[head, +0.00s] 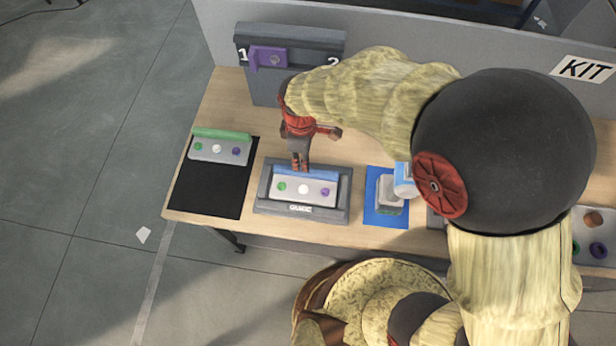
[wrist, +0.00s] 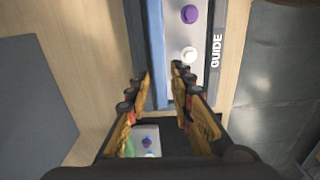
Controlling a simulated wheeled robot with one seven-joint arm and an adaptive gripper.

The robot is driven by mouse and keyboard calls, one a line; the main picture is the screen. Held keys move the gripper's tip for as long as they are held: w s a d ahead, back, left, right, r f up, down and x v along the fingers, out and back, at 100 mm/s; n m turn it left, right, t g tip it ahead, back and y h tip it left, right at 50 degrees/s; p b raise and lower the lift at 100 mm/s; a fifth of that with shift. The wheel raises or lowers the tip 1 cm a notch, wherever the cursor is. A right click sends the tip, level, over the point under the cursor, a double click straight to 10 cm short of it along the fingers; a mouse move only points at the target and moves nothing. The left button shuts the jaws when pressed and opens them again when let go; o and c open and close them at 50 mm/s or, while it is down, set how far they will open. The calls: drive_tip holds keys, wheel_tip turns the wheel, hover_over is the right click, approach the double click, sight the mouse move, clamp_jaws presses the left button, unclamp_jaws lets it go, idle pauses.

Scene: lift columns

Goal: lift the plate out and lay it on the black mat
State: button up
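A silver plate (head: 302,190) with a blue bar (head: 306,172) along its back edge and green, white and purple knobs lies in the grey frame marked GUIDE (head: 258,200). The wrist view shows this plate (wrist: 180,50) and its blue bar (wrist: 155,45). My gripper (head: 301,168) points down at the back edge of the plate, by the blue bar. In the wrist view its fingers (wrist: 160,85) are apart, with the bar running between or under them; I cannot tell contact. The black mat (head: 207,192) lies to the left and bears a similar plate (head: 219,151) with a green bar.
A grey rack numbered 1 and 2 (head: 320,42) with a purple piece (head: 267,58) stands behind. A blue mat (head: 374,216) with a grey block (head: 389,191) lies right of the frame. The front half of the black mat is bare.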

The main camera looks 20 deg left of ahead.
sight(316, 180)
drive_tip(key=shift+f, duration=0.35)
wheel_tip(316, 180, down, 2)
drive_tip(key=shift+f, duration=0.15)
drive_tip(key=f, duration=0.2)
drive_tip(key=d+f+b, duration=0.1)
drive_tip(key=f, duration=0.1)
drive_tip(key=shift+w, duration=0.15)
drive_tip(key=shift+a+f, duration=0.1)
drive_tip(key=shift+f, duration=0.4)
drive_tip(key=shift+c, duration=0.6)
drive_tip(key=c, duration=0.4)
drive_tip(key=shift+r, duration=0.1)
clamp_jaws()
